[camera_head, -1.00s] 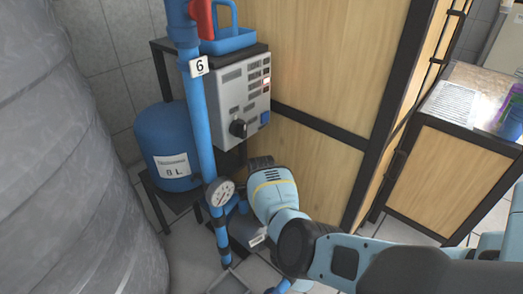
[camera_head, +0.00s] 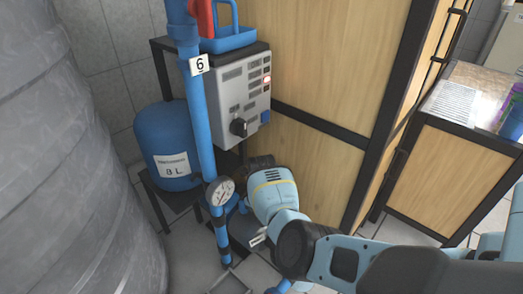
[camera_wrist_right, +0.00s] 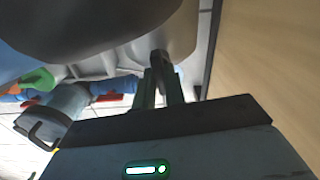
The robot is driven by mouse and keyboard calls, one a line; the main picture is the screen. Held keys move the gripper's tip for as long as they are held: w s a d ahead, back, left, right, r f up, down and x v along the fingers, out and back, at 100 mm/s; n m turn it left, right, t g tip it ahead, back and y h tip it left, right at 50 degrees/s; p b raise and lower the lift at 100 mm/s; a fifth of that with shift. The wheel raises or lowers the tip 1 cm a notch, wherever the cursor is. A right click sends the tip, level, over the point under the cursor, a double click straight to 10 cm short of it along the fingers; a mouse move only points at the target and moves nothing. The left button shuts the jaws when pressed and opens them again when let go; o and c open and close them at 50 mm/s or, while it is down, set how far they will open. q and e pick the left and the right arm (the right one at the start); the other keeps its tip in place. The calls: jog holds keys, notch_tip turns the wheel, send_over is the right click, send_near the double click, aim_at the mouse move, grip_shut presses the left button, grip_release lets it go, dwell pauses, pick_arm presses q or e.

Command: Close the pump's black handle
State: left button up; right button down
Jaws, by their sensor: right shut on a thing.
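In the right wrist view, the two fingers of my right gripper (camera_wrist_right: 161,88) reach up to a small dark handle (camera_wrist_right: 160,60) and are shut on it. The handle sits below a large grey rounded body (camera_wrist_right: 175,40), which fills the top of that view. In the head view, my right arm comes in from the right and its wrist hangs low beside the blue pipe; the fingers and the held handle are hidden there. My left gripper is not in view.
A blue vertical pipe (camera_head: 204,130) with a round gauge (camera_head: 220,191) stands just left of my wrist. A blue tank (camera_head: 165,135) and a big grey tank (camera_head: 70,150) are further left. A wooden panel (camera_head: 320,65) stands close behind my arm.

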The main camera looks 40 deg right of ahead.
jog(key=shift+m, duration=0.6)
jog(key=c, duration=1.5)
grip_release()
jog(key=shift+o, duration=0.2)
notch_tip(320, 180, up, 8)
jog(key=p, duration=0.4)
jog(key=shift+f, duration=0.1)
